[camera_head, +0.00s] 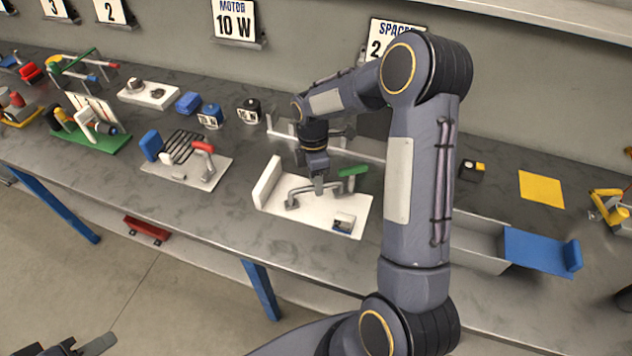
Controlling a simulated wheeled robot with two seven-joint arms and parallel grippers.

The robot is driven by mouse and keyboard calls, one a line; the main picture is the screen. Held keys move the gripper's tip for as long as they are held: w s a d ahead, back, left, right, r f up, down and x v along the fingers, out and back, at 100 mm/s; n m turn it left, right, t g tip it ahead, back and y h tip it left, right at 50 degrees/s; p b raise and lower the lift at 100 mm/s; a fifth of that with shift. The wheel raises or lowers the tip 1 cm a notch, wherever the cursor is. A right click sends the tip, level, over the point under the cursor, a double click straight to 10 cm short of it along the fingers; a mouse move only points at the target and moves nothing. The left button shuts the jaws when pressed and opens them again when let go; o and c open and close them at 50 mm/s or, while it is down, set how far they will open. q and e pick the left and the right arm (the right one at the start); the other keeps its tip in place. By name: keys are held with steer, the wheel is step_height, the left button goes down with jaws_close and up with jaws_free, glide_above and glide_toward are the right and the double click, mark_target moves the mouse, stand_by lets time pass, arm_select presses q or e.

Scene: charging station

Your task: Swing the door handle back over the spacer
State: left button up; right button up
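A white fixture plate (270,204) with an upright white end wall lies on the bench near the middle. A grey bent handle (294,197) stands on it, with a green piece (352,171) at its right end. A small block with a blue and pale face (343,222) sits at the plate's front right; I cannot tell if it is the spacer. My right gripper (319,188) points down at the handle's bar, touching or just above it. Its finger gap is too small to read. A dark part at the bottom left edge (62,348) looks like my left gripper, cut off.
A grey tray with a blue end (540,250) lies right of my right arm. A yellow square (541,188) lies farther back. My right arm hides part of the bench.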

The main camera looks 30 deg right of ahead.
jaws_close()
steer(key=shift+r, duration=0.1)
stand_by(0.3)
steer(key=shift+s+a+m+b, duration=0.2)
steer(key=shift+s+m+b, duration=0.5)
steer(key=shift+m, duration=0.6)
steer(key=shift+s+a+m+t+y+b, duration=0.15)
steer(key=shift+s+a+m+b, duration=0.15)
steer(key=shift+m, duration=0.45)
steer(key=shift+s+a+m+t+y+b, duration=0.15)
steer(key=shift+s+a+m+y, duration=0.1)
steer(key=shift+s+m, duration=0.35)
steer(key=shift+s+a+m+t+y+b, duration=0.1)
steer(key=shift+s+a+m+b, duration=0.15)
steer(key=shift+m, duration=0.6)
jaws_free()
